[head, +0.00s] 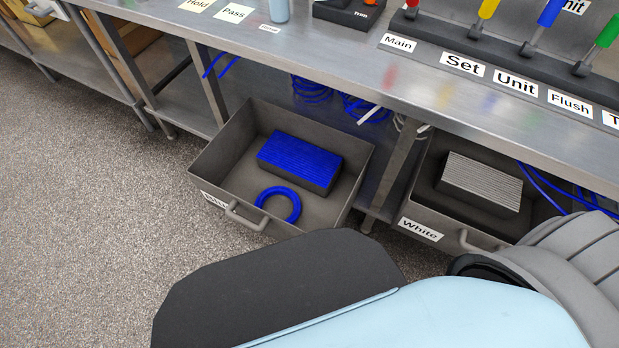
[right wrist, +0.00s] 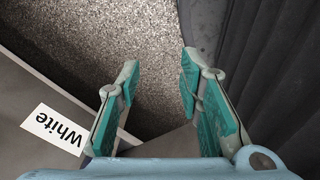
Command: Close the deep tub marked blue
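The deep grey tub with the blue contents (head: 205,160) is pulled out from under the steel bench. Its front label (head: 213,201) is seen at a steep angle and hard to read. A bar handle (head: 245,215) is on its front. Inside are a ribbed blue block (head: 300,160) and a blue ring (head: 279,204). My right gripper (right wrist: 160,80) is open and empty in the right wrist view. It is beside the tub labelled White (right wrist: 55,128), with the floor below its fingers. My left gripper is in neither view.
The tub labelled White (head: 421,230) also sticks out, to the right of the blue tub, holding a ribbed white block (head: 481,180). A bench leg (head: 392,165) stands between them. Carpeted floor (head: 90,220) is clear to the left. The bench top (head: 300,45) overhangs the tubs' backs.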

